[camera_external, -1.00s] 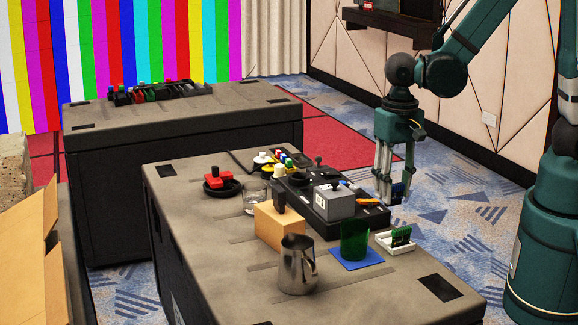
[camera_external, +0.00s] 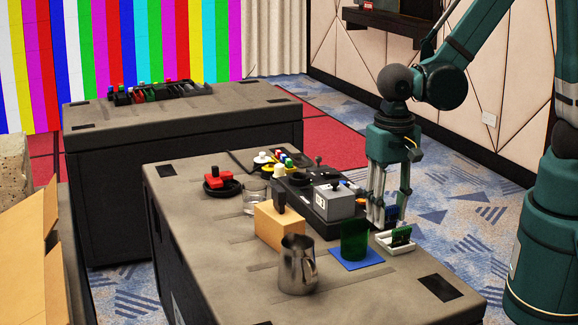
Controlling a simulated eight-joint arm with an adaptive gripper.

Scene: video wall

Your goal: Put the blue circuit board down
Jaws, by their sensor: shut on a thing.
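The blue circuit board (camera_external: 392,214) is between the fingers of my gripper (camera_external: 383,222), partly hidden by them. My gripper points down and is shut on the board, low over the right side of the near table, just behind a small white holder (camera_external: 383,245). A green circuit board (camera_external: 401,235) stands upright in that holder. I cannot tell whether the blue board touches the holder or the table.
A green glass (camera_external: 354,243) stands on a blue mat (camera_external: 371,258) left of the holder. A metal pitcher (camera_external: 295,268), a wooden block (camera_external: 279,232) and a grey box (camera_external: 334,203) on a black control panel are further left.

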